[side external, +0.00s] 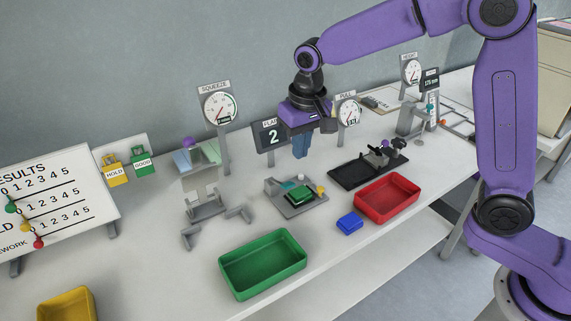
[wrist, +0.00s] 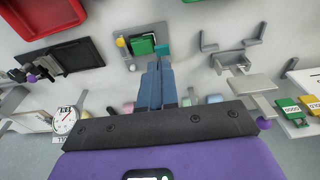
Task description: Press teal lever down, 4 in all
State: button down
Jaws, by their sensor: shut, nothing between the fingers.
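A grey fixture plate (side external: 284,207) on the bench carries a green block (side external: 298,194) and small knobs. In the wrist view the green block (wrist: 143,45) has a small teal piece (wrist: 162,49) beside it, which looks like the teal lever. Whether it is up or down I cannot tell. My gripper (side external: 300,155) is shut and empty, its blue fingers pointing down above and behind the fixture. In the wrist view my fingertips (wrist: 160,62) appear just short of the teal piece. A gap shows in the side view. A display (side external: 272,136) behind reads 2.
A green tray (side external: 263,268), blue block (side external: 350,222) and red tray (side external: 387,198) lie in front. A grey stand (side external: 206,205) is to the left. Squeeze (side external: 220,106) and pull (side external: 348,112) dials stand behind.

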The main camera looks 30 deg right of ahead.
notch_tip(320, 180, up, 3)
send_over(287, 184)
jog(key=shift+w+r, duration=0.1)
dwell(0.3)
jog(key=f, duration=0.6)
jog(key=w+f, duration=0.1)
jog(key=f, duration=0.4)
jog(key=s+f, duration=0.1)
jog(key=f, duration=0.1)
jog(key=shift+s+f, duration=0.15)
jog(key=shift+f, duration=0.2)
jog(key=shift+s, duration=0.1)
